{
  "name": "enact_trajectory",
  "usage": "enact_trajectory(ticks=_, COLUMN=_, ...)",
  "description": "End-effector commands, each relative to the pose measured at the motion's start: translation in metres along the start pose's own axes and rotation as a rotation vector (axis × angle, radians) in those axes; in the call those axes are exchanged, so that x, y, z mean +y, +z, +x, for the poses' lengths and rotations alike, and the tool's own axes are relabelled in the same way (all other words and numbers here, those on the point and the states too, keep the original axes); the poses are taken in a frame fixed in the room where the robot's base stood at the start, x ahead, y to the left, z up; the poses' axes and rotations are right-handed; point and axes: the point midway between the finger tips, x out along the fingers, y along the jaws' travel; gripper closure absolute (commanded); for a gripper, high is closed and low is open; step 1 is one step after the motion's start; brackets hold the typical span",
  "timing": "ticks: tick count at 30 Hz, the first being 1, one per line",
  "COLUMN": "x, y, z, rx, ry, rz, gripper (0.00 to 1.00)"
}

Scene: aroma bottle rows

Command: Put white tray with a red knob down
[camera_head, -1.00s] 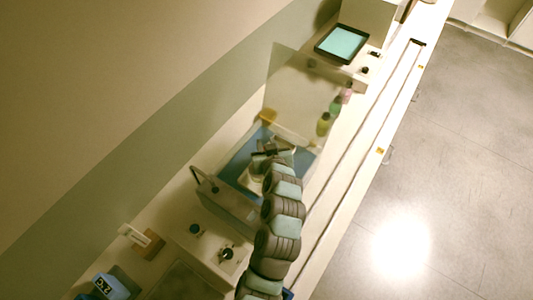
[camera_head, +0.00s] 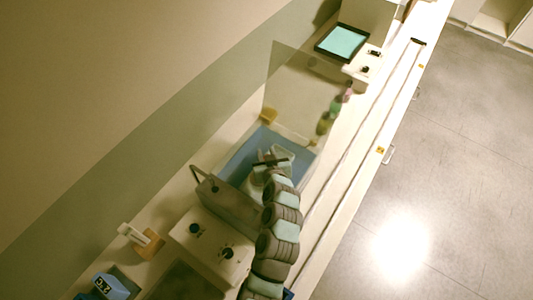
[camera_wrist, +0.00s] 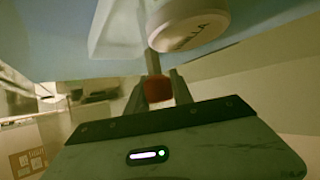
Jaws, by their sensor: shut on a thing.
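My gripper (camera_wrist: 157,90) is shut on the red knob (camera_wrist: 157,88), which sits between its two fingertips in the wrist view. The white tray (camera_wrist: 112,28) is beyond the knob at the top of that view, partly cut off by the frame. A white round container with dark lettering ending in "ILLA" (camera_wrist: 188,24) is close beside the knob's stem. In the head view my gripper (camera_head: 270,162) is over the blue surface (camera_head: 246,152). There the knob is hidden, and I cannot tell whether the tray touches the surface.
A grey box-like device (camera_head: 228,203) stands close left of my arm. Green and pink bottles (camera_head: 328,122) stand beyond a clear pane. A white box with black knobs (camera_head: 212,245) is at the lower left. A dark-rimmed tray (camera_head: 342,42) is far off.

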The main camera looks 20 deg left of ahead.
Motion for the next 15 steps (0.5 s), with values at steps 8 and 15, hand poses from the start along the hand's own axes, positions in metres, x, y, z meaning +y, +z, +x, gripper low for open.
enact_trajectory(ticks=8, x=0.0001, y=0.0052, z=0.0035, rx=0.003, ry=0.000, rz=0.000, gripper=1.00)
enact_trajectory(ticks=15, x=0.0001, y=0.0050, z=0.0031, rx=0.002, ry=0.000, rz=0.000, gripper=0.59)
